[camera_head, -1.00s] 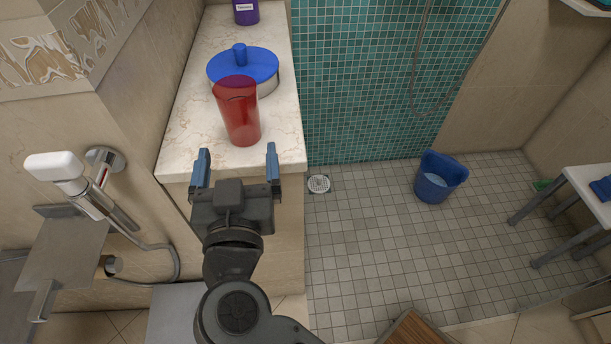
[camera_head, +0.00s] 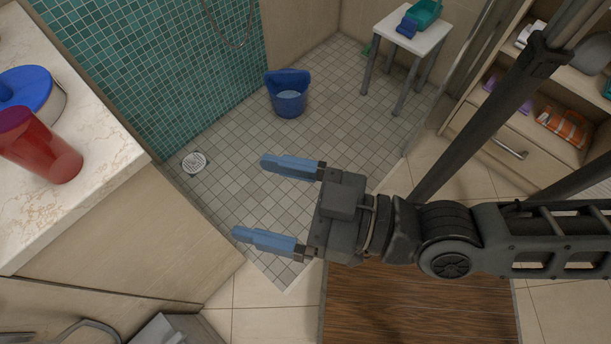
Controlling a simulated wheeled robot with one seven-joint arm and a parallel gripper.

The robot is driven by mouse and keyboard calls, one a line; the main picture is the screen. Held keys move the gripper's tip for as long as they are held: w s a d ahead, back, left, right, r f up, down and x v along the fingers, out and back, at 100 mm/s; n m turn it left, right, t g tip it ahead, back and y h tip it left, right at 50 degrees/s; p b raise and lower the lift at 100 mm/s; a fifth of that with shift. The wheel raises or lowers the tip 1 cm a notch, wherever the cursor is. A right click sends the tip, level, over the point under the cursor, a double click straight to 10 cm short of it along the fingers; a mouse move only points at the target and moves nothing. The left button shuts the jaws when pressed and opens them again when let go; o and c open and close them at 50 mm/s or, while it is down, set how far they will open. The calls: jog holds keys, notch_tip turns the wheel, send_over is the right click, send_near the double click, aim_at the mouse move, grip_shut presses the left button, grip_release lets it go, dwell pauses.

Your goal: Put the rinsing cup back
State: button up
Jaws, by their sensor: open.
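The rinsing cup, a translucent red tumbler (camera_head: 42,148), stands upright on the marble counter (camera_head: 95,165) at the left of the view, near the counter's edge. A container with a blue lid (camera_head: 32,88) is right behind it. My gripper (camera_head: 262,202) is open and empty, with its two blue fingers pointing left. It is in the middle of the view, over the tiled floor, well to the right of the cup and apart from it.
A blue bucket (camera_head: 287,94) stands on the shower floor near a drain (camera_head: 194,163). A white stool (camera_head: 412,30) holds teal and blue things. Shelves with a drawer (camera_head: 510,145) are at the right. A brown wooden mat (camera_head: 420,305) lies below my arm.

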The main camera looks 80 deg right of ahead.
jog(key=s+d+f+n+g+y, duration=0.1)
jog(key=s+d+n+g+y, duration=0.1)
jog(key=s, duration=0.4)
jog(key=shift+d+f+g, duration=0.25)
jog(key=shift+d+g, duration=0.15)
jog(key=shift+d, duration=0.25)
jog(key=shift+s, duration=0.1)
dwell(0.3)
